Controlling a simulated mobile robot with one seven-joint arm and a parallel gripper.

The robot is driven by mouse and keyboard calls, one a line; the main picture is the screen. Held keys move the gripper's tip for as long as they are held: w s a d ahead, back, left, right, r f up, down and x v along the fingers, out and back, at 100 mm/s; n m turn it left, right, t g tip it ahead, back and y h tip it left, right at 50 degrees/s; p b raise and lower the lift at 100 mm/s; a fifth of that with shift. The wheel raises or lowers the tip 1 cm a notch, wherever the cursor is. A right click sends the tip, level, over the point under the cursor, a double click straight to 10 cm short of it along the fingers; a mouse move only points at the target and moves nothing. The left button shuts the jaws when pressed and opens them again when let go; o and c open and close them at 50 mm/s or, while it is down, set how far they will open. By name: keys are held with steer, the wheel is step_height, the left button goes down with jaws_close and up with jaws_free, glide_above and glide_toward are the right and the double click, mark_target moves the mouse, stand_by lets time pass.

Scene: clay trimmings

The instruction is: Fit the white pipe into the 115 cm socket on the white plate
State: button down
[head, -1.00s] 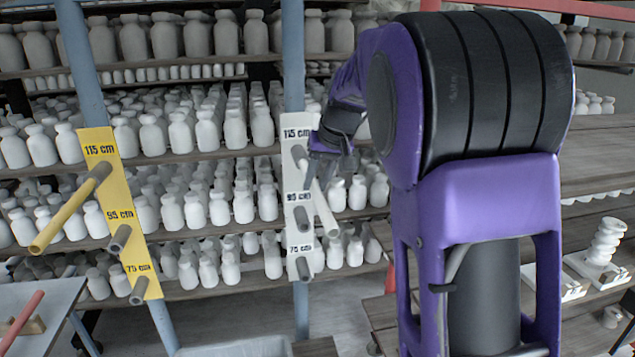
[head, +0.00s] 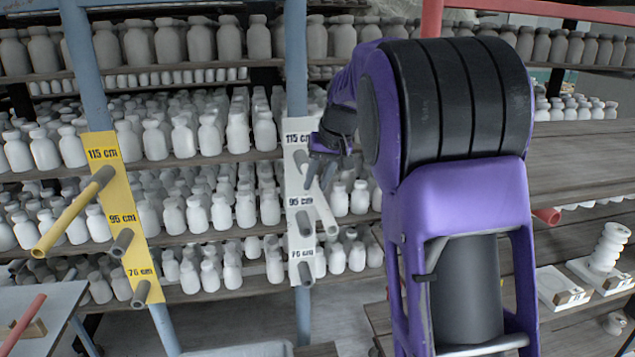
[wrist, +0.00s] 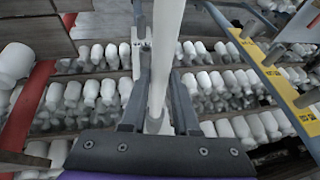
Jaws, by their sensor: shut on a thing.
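The white plate (head: 298,265) is fixed to a blue post and carries grey sockets marked 115, 95 and 75 cm. The 115 cm socket (head: 302,160) is at the top, just left of my gripper (head: 322,168). My gripper is shut on the white pipe (head: 324,212), which slants down and right in front of the plate. In the wrist view the pipe (wrist: 168,40) runs up from between the two fingers (wrist: 157,115). My gripper hides the pipe's upper end in the head view, so I cannot tell whether it is inside the socket.
A yellow plate (head: 128,205) on another post at left has a yellow pipe (head: 68,220) in its 115 cm socket. Shelves of white jars (head: 210,135) stand behind. A wooden shelf (head: 580,160) and a table (head: 40,310) flank the area.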

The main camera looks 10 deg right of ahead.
steer(key=shift+w, duration=1.6)
steer(key=c, duration=0.6)
jaws_free()
steer(key=v, duration=1.7)
steer(key=shift+r, duration=0.25)
